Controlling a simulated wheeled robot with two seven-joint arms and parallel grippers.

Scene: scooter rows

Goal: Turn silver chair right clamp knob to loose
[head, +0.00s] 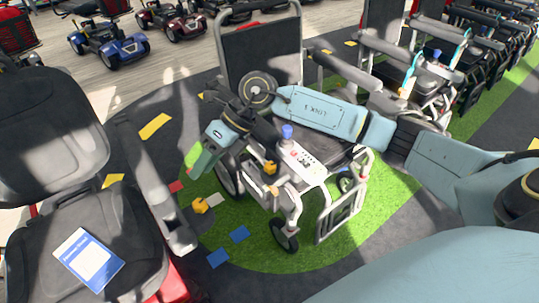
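The silver chair (290,207) stands on a round green mat in the middle of the head view. It has a silver frame, a dark backrest and a pale control panel (302,158) with a blue knob-like top (287,131). A small yellow knob (269,168) shows on the frame below the panel; I cannot tell if it is the right clamp knob. My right arm reaches across the chair from the right. My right gripper (203,157) is left of the panel, pointing down-left, apart from the yellow knob. Its finger gap is not clear. My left gripper is out of view.
A dark scooter seat (50,135) with a blue-and-white card (88,260) fills the left. Another yellow piece (200,205) is left of the chair. More chairs (425,70) stand at the upper right, and scooters (112,47) at the upper left. Green floor is open in front.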

